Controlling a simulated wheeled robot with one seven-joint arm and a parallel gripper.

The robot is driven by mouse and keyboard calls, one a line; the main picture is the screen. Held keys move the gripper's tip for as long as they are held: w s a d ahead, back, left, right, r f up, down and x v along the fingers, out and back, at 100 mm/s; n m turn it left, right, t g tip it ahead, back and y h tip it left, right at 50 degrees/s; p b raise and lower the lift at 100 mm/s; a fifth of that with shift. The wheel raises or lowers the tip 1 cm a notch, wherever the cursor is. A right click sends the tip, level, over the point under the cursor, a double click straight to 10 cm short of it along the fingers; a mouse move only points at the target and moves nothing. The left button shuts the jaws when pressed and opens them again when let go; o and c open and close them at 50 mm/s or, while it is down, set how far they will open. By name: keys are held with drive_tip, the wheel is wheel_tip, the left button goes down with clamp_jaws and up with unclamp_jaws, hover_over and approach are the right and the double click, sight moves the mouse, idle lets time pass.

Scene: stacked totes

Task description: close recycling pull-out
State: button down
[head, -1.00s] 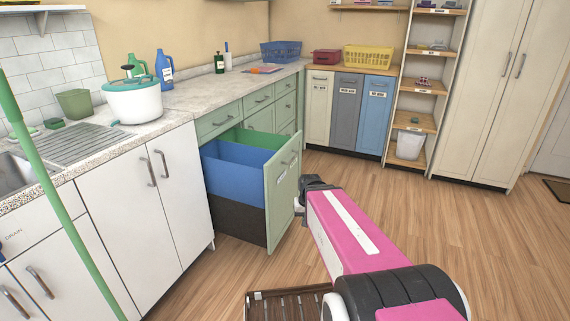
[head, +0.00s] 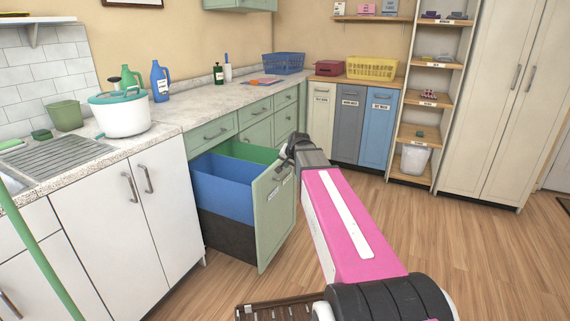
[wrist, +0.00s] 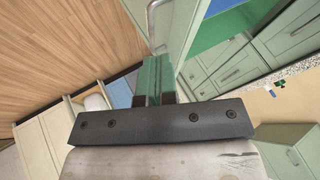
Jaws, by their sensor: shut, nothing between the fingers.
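The recycling pull-out stands open from the green cabinet run, with its pale green front panel (head: 275,218) facing right. Behind the panel sit a blue bin (head: 222,186) and a green bin (head: 240,151), with a dark lower part beneath. My gripper (head: 286,152) is shut and empty by the panel's top far corner; the head view does not show whether it touches. In the wrist view the closed fingers (wrist: 153,80) point toward the panel (wrist: 183,40), beside its metal handle (wrist: 152,22). The fingertips are partly hidden in the head view.
White cabinets (head: 130,225) and a counter with a white pot (head: 120,115) stand left. Labelled bin fronts (head: 345,125) and an open shelf (head: 420,130) stand at the back. Wooden floor (head: 440,260) is clear on the right. A slatted brown item (head: 270,312) lies low in front.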

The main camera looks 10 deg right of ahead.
sight(273, 172)
drive_tip(key=shift+w+a+f, duration=0.7)
drive_tip(key=shift+w+f, duration=0.25)
drive_tip(key=shift+w, duration=0.15)
drive_tip(key=shift+w+a+f, duration=0.75)
drive_tip(key=shift+w+f, duration=0.2)
drive_tip(key=shift+w, duration=0.1)
drive_tip(key=shift+w+a+f, duration=0.7)
drive_tip(key=shift+w+f, duration=0.25)
drive_tip(key=shift+w, duration=0.15)
drive_tip(key=w+a, duration=1)
drive_tip(key=a, duration=0.4)
drive_tip(key=w+a, duration=1.1)
drive_tip(key=a, duration=0.4)
drive_tip(key=shift+w+a, duration=0.25)
drive_tip(key=shift+a, duration=0.05)
drive_tip(key=shift+s+d, duration=0.1)
